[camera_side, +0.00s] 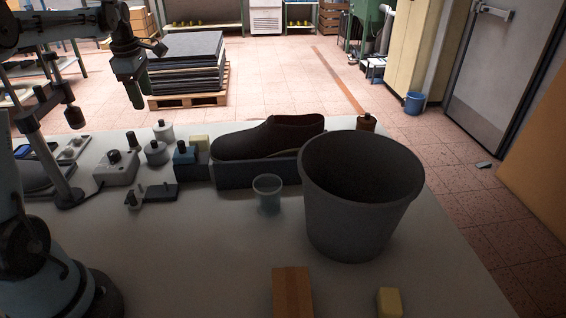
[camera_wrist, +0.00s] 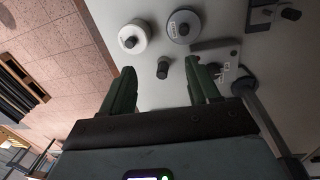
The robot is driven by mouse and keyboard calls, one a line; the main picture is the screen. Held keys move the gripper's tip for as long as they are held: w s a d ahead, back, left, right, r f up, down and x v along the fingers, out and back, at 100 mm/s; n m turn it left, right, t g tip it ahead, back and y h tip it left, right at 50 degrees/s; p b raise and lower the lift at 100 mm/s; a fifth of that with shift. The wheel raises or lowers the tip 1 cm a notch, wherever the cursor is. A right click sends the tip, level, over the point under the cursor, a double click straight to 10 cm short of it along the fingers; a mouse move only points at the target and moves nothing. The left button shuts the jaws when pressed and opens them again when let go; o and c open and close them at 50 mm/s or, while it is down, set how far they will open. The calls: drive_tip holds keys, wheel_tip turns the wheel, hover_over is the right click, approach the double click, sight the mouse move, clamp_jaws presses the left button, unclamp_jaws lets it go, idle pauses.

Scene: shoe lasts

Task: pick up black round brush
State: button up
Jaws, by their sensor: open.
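A small dark upright cylinder, which looks like the black round brush (camera_wrist: 163,67), stands on the pale table in the wrist view. In the side view it seems to be the dark upright piece (camera_side: 132,140) behind a light box. My gripper (camera_side: 138,97) hangs well above the table in the side view, its green fingers pointing down. In the wrist view the open, empty fingers (camera_wrist: 160,72) frame the brush from above, one on each side, and do not touch it.
Two pale jars with dark knobs (camera_wrist: 133,37) (camera_wrist: 184,26) stand close to the brush. A brown shoe (camera_side: 262,138), a clear cup (camera_side: 267,192) and a large grey bin (camera_side: 350,200) stand farther right.

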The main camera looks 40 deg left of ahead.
sight(130, 133)
drive_tip(key=s+a+f+n, duration=0.1)
drive_tip(key=a+n, duration=0.1)
drive_tip(key=s+a+f+n, duration=0.1)
drive_tip(key=a, duration=0.2)
drive_tip(key=s+a+f+n+g, duration=0.1)
drive_tip(key=a+n, duration=0.1)
drive_tip(key=shift+a+f+n+h, duration=0.15)
drive_tip(key=shift+a+n+h, duration=0.15)
drive_tip(key=shift+a+h, duration=0.1)
drive_tip(key=shift+s+a+f, duration=0.1)
drive_tip(key=shift+s+f, duration=0.05)
drive_tip(key=shift+f, duration=0.1)
wheel_tip(130, 133, down, 12)
drive_tip(key=shift+r, duration=0.15)
drive_tip(key=c, duration=1.1)
